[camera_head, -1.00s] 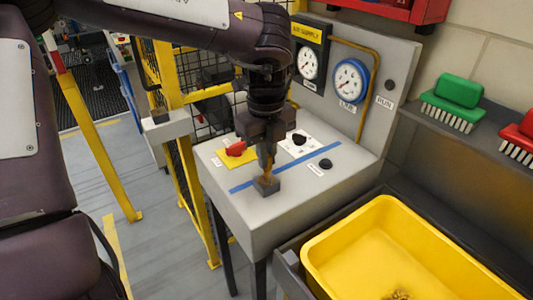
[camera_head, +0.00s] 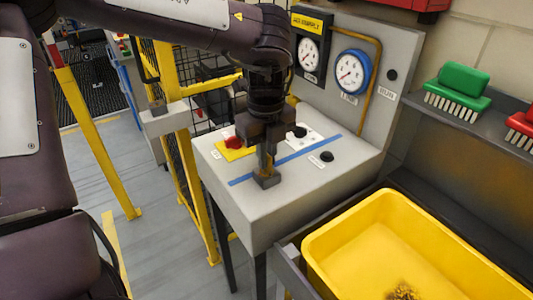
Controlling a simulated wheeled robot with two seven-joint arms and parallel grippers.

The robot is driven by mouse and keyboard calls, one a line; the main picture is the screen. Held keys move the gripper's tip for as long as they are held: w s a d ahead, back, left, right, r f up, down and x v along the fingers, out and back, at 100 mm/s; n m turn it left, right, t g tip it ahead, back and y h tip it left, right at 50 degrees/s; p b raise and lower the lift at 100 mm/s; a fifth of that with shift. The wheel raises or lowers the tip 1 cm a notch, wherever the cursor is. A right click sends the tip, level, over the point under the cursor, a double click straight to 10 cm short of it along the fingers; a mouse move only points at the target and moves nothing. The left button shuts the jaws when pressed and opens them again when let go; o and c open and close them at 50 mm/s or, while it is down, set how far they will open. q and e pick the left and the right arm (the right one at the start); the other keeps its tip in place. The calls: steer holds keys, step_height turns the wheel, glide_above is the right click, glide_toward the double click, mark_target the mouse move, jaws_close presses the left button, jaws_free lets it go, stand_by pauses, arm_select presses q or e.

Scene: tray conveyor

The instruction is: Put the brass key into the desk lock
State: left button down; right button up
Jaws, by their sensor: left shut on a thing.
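My left gripper (camera_head: 266,164) points straight down over the grey desk and is shut on the brass key. The key is nearly all hidden between the fingers, with only a hint of brass colour showing. The desk lock (camera_head: 267,181) is a small dark grey block on the desk top, near its front edge and beside a blue stripe. The fingertips are right above the lock, at or almost at its top. I cannot tell whether the key is inside the lock. My right gripper is not in view.
The desk (camera_head: 282,210) carries a red knob (camera_head: 233,143) on a yellow plate and black knobs (camera_head: 326,157). A gauge panel (camera_head: 375,105) rises behind. A yellow bin (camera_head: 335,240) stands at front right, brushes (camera_head: 458,92) on a shelf. Yellow fence posts (camera_head: 188,160) stand left.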

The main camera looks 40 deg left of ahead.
arm_select(q)
steer(key=shift+f, duration=0.3)
steer(key=c, duration=1.5)
jaws_free()
steer(key=shift+o, duration=0.2)
step_height(320, 180, up, 8)
steer(key=shift+f+p, duration=0.1)
steer(key=shift+p, duration=0.2)
